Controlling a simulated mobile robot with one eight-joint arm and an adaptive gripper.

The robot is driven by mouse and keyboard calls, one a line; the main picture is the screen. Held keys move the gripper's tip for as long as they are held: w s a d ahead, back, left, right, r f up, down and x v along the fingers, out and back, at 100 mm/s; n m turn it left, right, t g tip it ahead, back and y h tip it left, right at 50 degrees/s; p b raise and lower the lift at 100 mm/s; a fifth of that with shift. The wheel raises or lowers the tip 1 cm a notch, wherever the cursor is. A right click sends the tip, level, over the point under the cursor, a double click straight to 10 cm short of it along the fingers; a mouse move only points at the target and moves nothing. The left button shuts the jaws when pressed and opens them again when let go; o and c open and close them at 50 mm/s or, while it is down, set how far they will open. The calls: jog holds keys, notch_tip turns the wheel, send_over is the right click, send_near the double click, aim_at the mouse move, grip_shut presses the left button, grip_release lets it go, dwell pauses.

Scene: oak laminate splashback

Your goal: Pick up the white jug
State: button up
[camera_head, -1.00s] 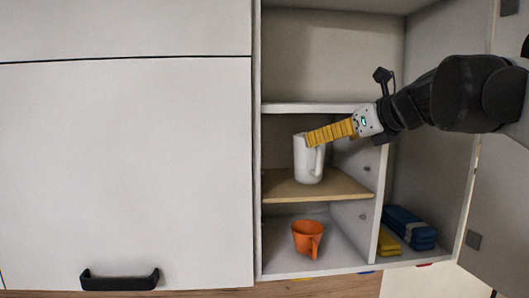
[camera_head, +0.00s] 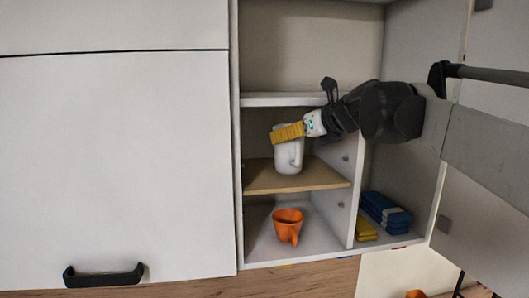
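The white jug (camera_head: 289,160) stands upright on the wooden middle shelf of the open cabinet. Its handle faces the front right. My gripper (camera_head: 276,134), with yellow ribbed fingers, lies across the top of the jug and hides much of its rim. The fingers look close together from this side. I cannot tell whether they close on the rim or handle, or only pass in front of it.
An orange mug (camera_head: 287,226) stands in the compartment below the wooden shelf (camera_head: 262,178). Folded blue cloths (camera_head: 386,211) and yellow cloths (camera_head: 365,229) lie at the lower right. A white divider (camera_head: 355,190) stands right of the jug, and a white shelf (camera_head: 268,99) is above it.

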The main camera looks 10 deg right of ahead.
jog(key=shift+w, duration=0.1)
jog(key=c, duration=0.6)
jog(key=shift+c, duration=0.2)
jog(key=shift+b, duration=0.5)
